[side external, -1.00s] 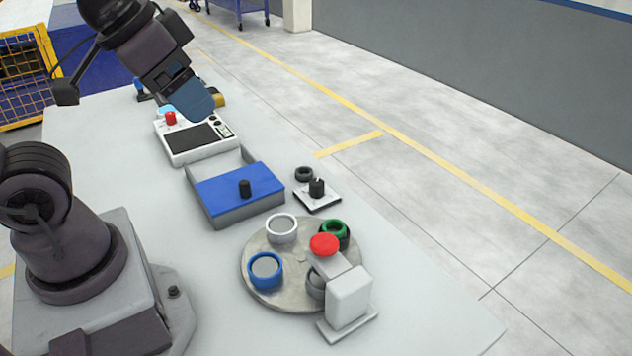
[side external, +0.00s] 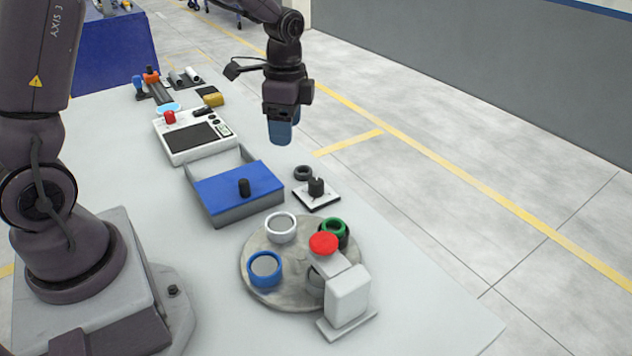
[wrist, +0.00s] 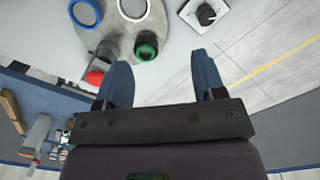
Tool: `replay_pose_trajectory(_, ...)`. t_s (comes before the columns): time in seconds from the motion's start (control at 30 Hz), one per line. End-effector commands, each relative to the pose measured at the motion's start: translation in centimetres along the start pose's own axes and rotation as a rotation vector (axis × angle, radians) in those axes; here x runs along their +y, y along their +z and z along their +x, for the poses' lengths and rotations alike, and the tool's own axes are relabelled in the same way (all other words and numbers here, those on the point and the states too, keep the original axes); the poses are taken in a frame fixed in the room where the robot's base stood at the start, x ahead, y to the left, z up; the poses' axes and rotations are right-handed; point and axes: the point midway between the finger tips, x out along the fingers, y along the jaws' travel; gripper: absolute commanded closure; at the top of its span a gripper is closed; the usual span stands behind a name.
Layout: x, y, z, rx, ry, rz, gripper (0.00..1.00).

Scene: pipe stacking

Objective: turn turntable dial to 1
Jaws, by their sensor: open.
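The turntable dial (side external: 316,187) is a black knob on a small white square plate, upright near the table's far right edge. It also shows in the wrist view (wrist: 206,15) at the top right, beyond my fingertips. The round grey turntable (side external: 262,293) stands in front of it and holds a white ring (side external: 281,228), a blue ring (side external: 265,270) and a green ring (side external: 336,231). My gripper (side external: 283,132) points down, above and behind the dial, apart from it. In the wrist view its two blue fingers (wrist: 162,80) are spread with nothing between them.
A grey box with a blue lid (side external: 239,190) and black handle stands left of the dial. A red button (side external: 324,244) on a grey post overhangs the turntable. A white device (side external: 195,138) stands farther back.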

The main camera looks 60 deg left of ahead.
Motion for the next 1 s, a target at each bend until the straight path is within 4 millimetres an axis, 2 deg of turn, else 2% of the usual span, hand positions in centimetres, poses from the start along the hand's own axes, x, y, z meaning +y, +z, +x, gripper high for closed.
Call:
replay_pose_trajectory(0.03, -1.6, -0.6, 2.1, -0.008, 0.029, 0.127, 0.37)
replay_pose_trajectory(0.1, -3.4, -1.3, 4.3, -0.004, 0.049, 0.33, 0.37)
replay_pose_trajectory(0.23, -6.1, -2.5, 7.2, 0.018, 0.055, 0.703, 0.37)
replay_pose_trajectory(0.3, -7.3, -3.3, 7.6, 0.028, 0.036, 0.896, 0.37)
replay_pose_trajectory(0.4, -8.6, -4.2, 6.7, 0.029, -0.015, 1.128, 0.37)
replay_pose_trajectory(0.5, -8.9, -4.3, 6.4, 0.023, -0.029, 1.289, 0.37)
replay_pose_trajectory(0.6, -8.9, -4.2, 6.4, 0.021, -0.029, 1.381, 0.37)
replay_pose_trajectory(0.77, -8.8, -4.2, 7.3, 0.021, -0.027, 1.419, 0.37)
replay_pose_trajectory(0.87, -8.8, -4.3, 8.7, 0.021, -0.025, 1.418, 0.37)
replay_pose_trajectory(1.0, -8.8, -4.4, 11.7, 0.021, -0.023, 1.418, 0.37)
